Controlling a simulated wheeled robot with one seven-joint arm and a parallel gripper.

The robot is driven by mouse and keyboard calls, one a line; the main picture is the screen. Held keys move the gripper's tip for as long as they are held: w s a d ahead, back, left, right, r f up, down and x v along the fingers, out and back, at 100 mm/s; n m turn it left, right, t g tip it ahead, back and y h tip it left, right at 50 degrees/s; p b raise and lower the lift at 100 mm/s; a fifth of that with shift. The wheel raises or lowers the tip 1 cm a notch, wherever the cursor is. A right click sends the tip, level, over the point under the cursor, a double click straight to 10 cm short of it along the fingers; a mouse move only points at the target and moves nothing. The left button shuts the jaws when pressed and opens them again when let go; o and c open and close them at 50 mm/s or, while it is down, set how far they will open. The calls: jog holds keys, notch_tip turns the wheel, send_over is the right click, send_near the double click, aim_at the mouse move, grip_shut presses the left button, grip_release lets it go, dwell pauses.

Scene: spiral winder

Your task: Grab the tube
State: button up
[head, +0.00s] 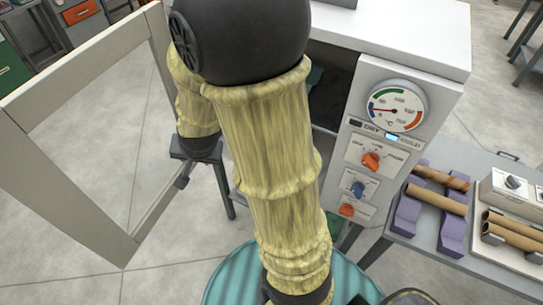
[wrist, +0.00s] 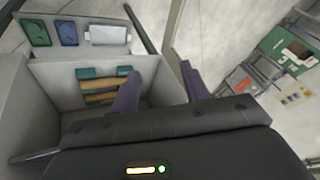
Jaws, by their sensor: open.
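In the wrist view, tan tubes (wrist: 100,86) lie in a light grey box-like compartment (wrist: 50,75), with green pieces beside them. My gripper (wrist: 158,74) has two purple fingers spread apart with nothing between them. The left finger overlaps the right side of the compartment in the picture; the tubes lie left of it. I cannot tell the depth between them. In the head view my gripper (head: 184,178) is small and dark, between the open door and the white dryer (head: 400,30). Brown cardboard tubes (head: 436,198) also rest on purple cradles (head: 452,233) at the right.
The framed door (head: 75,75) stands open at the left. The dryer's front carries a round gauge (head: 397,106) and several knobs. A grey table (head: 400,258) at the right holds a machine (head: 515,200) with more tubes. My yellow-sleeved arm hides much of the dryer's opening.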

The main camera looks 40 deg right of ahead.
jog(key=w+d+f+m+t+h+b, duration=0.2)
jog(key=w+d+f+m+b, duration=0.25)
jog(key=f+m+b, duration=0.35)
jog(key=d+f+m+g+h+b, duration=0.2)
jog(key=d+f+m+h+b, duration=0.8)
jog(key=f, duration=0.7)
jog(key=d+m+b, duration=0.3)
jog(key=d+m, duration=0.1)
jog(key=m, duration=0.1)
jog(key=shift+m+g, duration=0.3)
jog(key=shift+g, duration=0.1)
jog(key=x, duration=1.2)
jog(key=shift+w+d+p, duration=0.1)
jog(key=shift+p, duration=0.3)
jog(key=x, duration=0.5)
jog(key=shift+w+p, duration=0.15)
jog(key=shift+p, duration=0.25)
